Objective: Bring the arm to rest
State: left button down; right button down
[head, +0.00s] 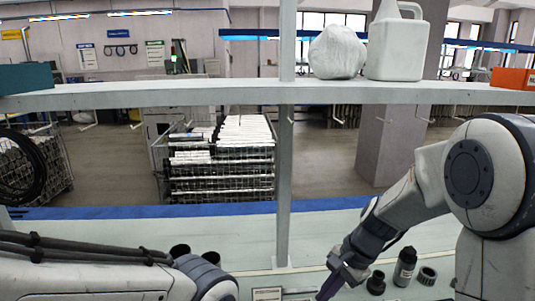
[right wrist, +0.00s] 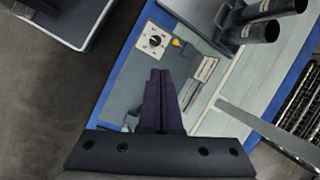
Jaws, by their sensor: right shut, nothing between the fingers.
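My right gripper (head: 329,288) hangs over the bench on the right side of the head view, fingers pointing down and to the left. In the right wrist view, its dark purple fingers (right wrist: 161,85) are pressed together with nothing between them. Below them lies the bench top, with a white plate with a dark round knob (right wrist: 154,41) and a yellow piece (right wrist: 177,42) near it. My left arm enters the head view at the lower left. Its gripper is outside the frame.
Two dark tubes (right wrist: 262,21) stand in a holder; dark tube tops (head: 180,250) show behind my left arm. A black bottle (head: 405,267), small black cup (head: 376,283) and ribbed ring (head: 428,276) stand near the right gripper. An upright post (head: 283,190) and shelf (head: 190,95) frame the bench.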

jog(key=s+a+r+n+h, duration=0.1)
jog(key=s+a+n, duration=0.3)
jog(key=s+n, duration=0.5)
jog(key=s+a+r+n+h, duration=0.2)
jog(key=s+a+r+n, duration=0.1)
jog(key=s+n, duration=0.7)
jog(key=shift+s+a+g, duration=0.3)
jog(key=shift+s+a, duration=0.4)
jog(key=shift+s, duration=0.45)
